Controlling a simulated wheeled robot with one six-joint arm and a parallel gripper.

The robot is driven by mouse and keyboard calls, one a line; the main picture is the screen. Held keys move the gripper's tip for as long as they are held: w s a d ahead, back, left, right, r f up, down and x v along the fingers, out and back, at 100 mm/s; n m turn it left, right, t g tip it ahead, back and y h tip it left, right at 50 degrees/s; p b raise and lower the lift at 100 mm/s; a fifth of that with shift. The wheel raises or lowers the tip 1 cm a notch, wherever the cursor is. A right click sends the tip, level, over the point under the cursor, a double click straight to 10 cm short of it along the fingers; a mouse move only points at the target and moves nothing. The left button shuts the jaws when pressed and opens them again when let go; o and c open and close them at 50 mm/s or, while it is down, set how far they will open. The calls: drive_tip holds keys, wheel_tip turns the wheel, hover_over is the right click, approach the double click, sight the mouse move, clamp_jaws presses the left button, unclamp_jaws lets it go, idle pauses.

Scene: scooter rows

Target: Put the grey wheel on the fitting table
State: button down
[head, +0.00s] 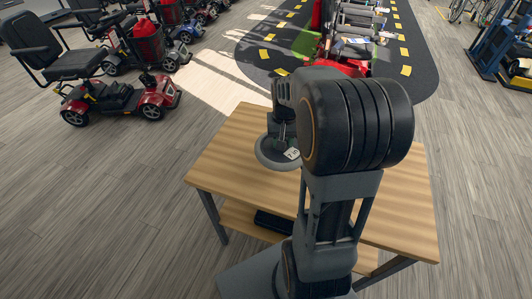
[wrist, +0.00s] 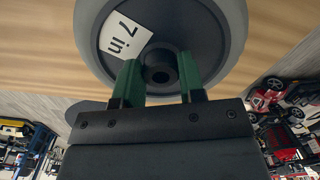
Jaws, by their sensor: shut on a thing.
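The grey wheel (head: 265,159) is at the top of the wooden fitting table (head: 235,150), toward its far left part, in the head view. It lies flat, with a white label on its face. In the wrist view the wheel (wrist: 208,32) shows a "7 in" label and a dark hub. My gripper (wrist: 161,78) has its green fingers on both sides of the hub and is shut on it. In the head view my gripper (head: 283,118) is above the wheel, partly hidden by my arm. I cannot tell whether the wheel touches the tabletop.
The table's lower shelf (head: 237,214) holds a black object (head: 273,222). Red mobility scooters (head: 125,97) stand at the left. A dark mat with yellow marks (head: 410,50) lies beyond the table, with a red scooter (head: 350,66) on it. The tabletop around the wheel looks clear.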

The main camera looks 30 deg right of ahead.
sight(264, 146)
drive_tip(key=w+a+f, duration=0.1)
drive_tip(key=w+f, duration=0.1)
drive_tip(key=w+a+f, duration=0.1)
drive_tip(key=w+f, duration=0.1)
drive_tip(key=w+a+f, duration=0.1)
drive_tip(key=w+f, duration=0.1)
drive_tip(key=shift+a+f+b, duration=0.25)
drive_tip(key=shift+b, duration=0.05)
drive_tip(key=shift+w+f, duration=0.1)
drive_tip(key=shift+f, duration=1.6)
drive_tip(key=shift+f, duration=0.15)
drive_tip(key=c, duration=0.7)
unclamp_jaws()
